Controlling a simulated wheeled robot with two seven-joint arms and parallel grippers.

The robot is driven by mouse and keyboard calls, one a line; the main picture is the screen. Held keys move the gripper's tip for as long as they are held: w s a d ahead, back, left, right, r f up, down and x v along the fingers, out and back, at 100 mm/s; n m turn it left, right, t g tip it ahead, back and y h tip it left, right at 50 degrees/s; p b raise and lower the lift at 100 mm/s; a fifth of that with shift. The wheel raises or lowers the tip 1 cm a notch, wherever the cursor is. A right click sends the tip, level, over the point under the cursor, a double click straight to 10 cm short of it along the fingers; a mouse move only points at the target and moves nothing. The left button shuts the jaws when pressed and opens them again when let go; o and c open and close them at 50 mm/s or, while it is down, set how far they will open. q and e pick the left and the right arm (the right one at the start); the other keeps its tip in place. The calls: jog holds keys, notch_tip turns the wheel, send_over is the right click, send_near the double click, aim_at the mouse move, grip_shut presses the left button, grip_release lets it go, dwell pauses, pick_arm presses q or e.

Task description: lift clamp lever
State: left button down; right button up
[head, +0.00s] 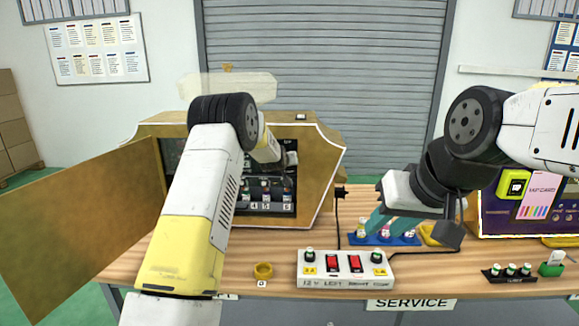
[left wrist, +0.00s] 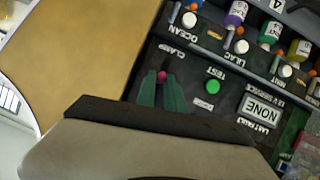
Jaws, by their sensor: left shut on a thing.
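The clamp lever (left wrist: 162,76) shows in the left wrist view as a small magenta knob beside the CLAMP label on a dark panel. My left gripper (left wrist: 161,84) has its two green fingers closed on the knob, one on each side. The rest of the lever is hidden. In the head view my left arm reaches into the open brown vending cabinet (head: 318,185), and its fingertips cannot be made out. My right gripper (head: 375,222) has teal fingers pointing down-left above the blue tray; their gap is unclear.
The cabinet door (head: 80,225) stands open at left. In the left wrist view, a green TEST button (left wrist: 212,87) and several bottles (left wrist: 237,12) are close by.

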pick_arm(q)
jog(key=shift+w+r+g, duration=0.1)
jog(key=shift+r+g, duration=0.6)
jog(key=shift+g, duration=0.4)
jog(key=shift+a, duration=0.1)
jog(key=c, duration=1.6)
grip_release()
jog(key=shift+r, duration=0.1)
jog(key=v, duration=0.7)
jog(key=shift+s+r, duration=0.15)
jog(key=shift+s, duration=0.15)
